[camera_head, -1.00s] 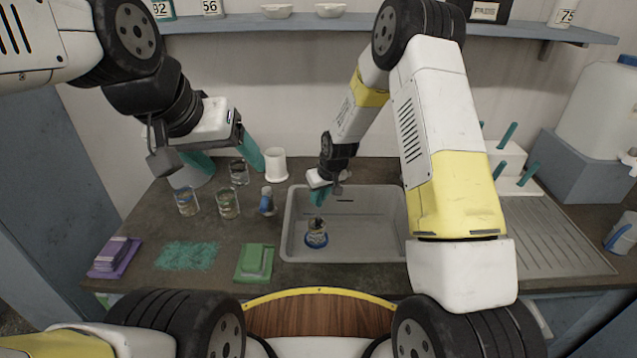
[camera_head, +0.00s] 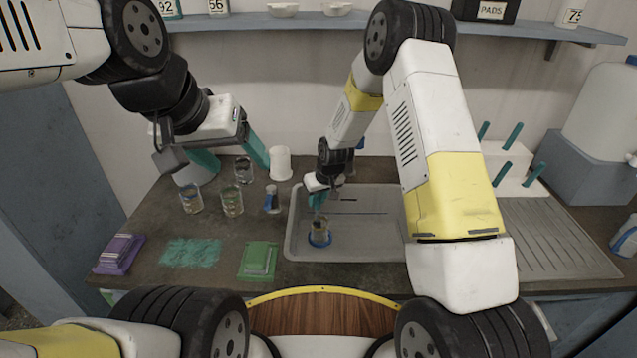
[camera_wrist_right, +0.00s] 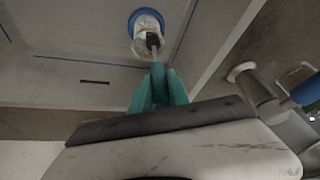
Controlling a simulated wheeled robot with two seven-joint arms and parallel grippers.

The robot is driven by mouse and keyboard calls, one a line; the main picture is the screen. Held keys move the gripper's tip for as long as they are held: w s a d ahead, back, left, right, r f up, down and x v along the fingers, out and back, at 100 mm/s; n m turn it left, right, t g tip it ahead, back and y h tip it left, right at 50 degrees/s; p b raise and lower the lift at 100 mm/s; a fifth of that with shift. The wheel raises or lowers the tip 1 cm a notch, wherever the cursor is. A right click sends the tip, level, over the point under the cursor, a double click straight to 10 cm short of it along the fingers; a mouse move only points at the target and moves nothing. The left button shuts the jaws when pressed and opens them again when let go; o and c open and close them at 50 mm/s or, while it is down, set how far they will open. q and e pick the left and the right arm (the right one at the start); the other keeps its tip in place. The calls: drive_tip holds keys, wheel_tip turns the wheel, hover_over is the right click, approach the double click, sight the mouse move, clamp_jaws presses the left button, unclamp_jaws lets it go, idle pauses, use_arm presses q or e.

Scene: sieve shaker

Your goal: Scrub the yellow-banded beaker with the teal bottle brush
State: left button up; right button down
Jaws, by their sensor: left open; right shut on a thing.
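A glass beaker (camera_head: 320,226) stands in the sink on a blue ring (camera_head: 319,241). In the right wrist view the beaker (camera_wrist_right: 147,24) shows yellowish marks near its rim. My right gripper (camera_head: 316,203) is above the beaker, shut on the bottle brush. In the right wrist view the teal fingers (camera_wrist_right: 159,88) hide most of the brush handle, and the dark brush end (camera_wrist_right: 153,42) reaches into the beaker mouth. How deep it goes I cannot tell. My left gripper (camera_head: 230,155) is open and empty, above the back left of the counter.
Glass beakers (camera_head: 232,201) and a small bottle (camera_head: 272,199) stand left of the sink (camera_head: 370,255). A white cup (camera_head: 281,163) is behind them. A purple sponge stack (camera_head: 119,254), a teal mat (camera_head: 191,252) and a green sponge stack (camera_head: 258,260) lie in front. A rack (camera_head: 508,162) with teal handles stands right.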

drive_tip(key=shift+r, duration=0.1)
drive_tip(key=shift+r, duration=5.2)
drive_tip(key=shift+r, duration=2.5)
